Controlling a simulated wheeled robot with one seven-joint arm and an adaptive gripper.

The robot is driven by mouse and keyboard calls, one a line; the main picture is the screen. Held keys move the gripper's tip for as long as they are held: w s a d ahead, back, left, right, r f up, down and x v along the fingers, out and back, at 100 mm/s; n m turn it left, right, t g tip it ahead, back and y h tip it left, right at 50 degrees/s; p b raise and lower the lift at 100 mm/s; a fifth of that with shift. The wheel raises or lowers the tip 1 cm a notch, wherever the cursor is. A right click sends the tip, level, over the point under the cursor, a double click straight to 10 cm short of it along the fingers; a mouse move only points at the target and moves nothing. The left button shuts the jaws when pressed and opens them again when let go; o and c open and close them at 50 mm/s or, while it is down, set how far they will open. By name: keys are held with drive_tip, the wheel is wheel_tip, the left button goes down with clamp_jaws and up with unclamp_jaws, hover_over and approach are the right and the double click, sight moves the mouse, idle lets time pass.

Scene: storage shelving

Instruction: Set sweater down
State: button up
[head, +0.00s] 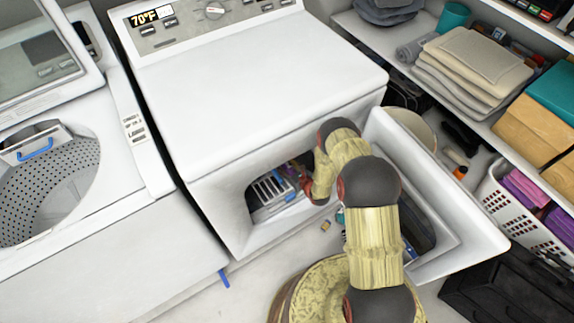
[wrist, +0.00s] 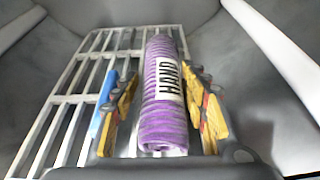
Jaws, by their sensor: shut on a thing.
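The sweater (wrist: 163,110) is a purple, ribbed roll with a white label reading "HAND", seen in the wrist view. It lies lengthwise between the yellow fingers of my gripper (wrist: 161,98), which is shut on it. Under and beyond the roll is a white slatted rack (wrist: 82,85) inside the grey dryer drum. I cannot tell whether the roll touches the slats. In the head view my gripper (head: 303,183) reaches in through the open front of the white dryer (head: 270,75), and the sweater is not clearly visible there.
The dryer door (head: 468,232) stands open to the right of my arm. A top-loading washer (head: 110,265) with its lid up is on the left. Shelves on the right hold folded towels (head: 475,65) and a white basket (head: 505,215). A black case (head: 515,290) is at the lower right.

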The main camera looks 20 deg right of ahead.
drive_tip(key=o, duration=1.3)
drive_tip(key=shift+f, duration=0.15)
drive_tip(key=shift+r, duration=0.2)
drive_tip(key=p+v, duration=0.4)
drive_tip(key=v, duration=0.6)
drive_tip(key=shift+s+d+r, duration=0.15)
drive_tip(key=shift+s, duration=0.05)
drive_tip(key=shift+s+d+r, duration=0.15)
drive_tip(key=shift+s+r, duration=0.05)
drive_tip(key=shift+s, duration=0.45)
